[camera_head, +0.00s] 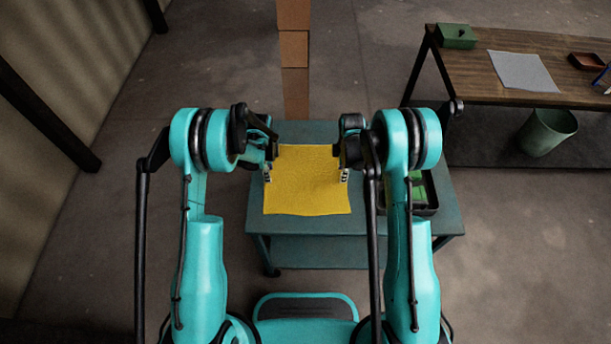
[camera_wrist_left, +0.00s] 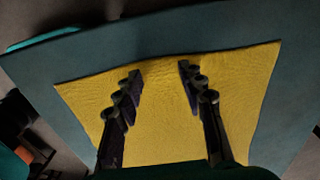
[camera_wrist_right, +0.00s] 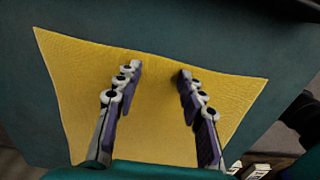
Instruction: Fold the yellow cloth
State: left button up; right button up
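The yellow cloth (camera_head: 306,190) lies spread flat and unfolded on the teal table (camera_head: 300,250). It fills much of the left wrist view (camera_wrist_left: 165,95) and of the right wrist view (camera_wrist_right: 150,90). My left gripper (camera_head: 268,177) is over the cloth's left edge; in the left wrist view its fingers (camera_wrist_left: 159,72) are apart with only cloth below them. My right gripper (camera_head: 344,176) is over the cloth's right edge; in the right wrist view its fingers (camera_wrist_right: 160,70) are apart too. Whether the fingertips touch the cloth, I cannot tell. My arms hide parts of the table.
A black bin with green things (camera_head: 420,192) stands on the table's right side, partly behind my right arm. Stacked brown boxes (camera_head: 295,50) rise behind the table. A wooden workbench (camera_head: 465,70) with a green box (camera_head: 456,36) and a green bucket (camera_head: 547,132) are at right.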

pick_arm(q)
jog(key=shift+f, duration=0.1)
pick_arm(e)
jog(key=shift+f, duration=0.1)
pick_arm(q)
jog(key=shift+f, duration=0.15)
pick_arm(e)
jog(key=shift+f, duration=0.15)
pick_arm(q)
jog(key=c, duration=0.4)
pick_arm(e)
jog(key=c, duration=0.4)
pick_arm(q)
grip_shut()
pick_arm(e)
grip_shut()
pick_arm(q)
jog(key=shift+f, duration=0.1)
pick_arm(e)
jog(key=shift+f, duration=0.1)
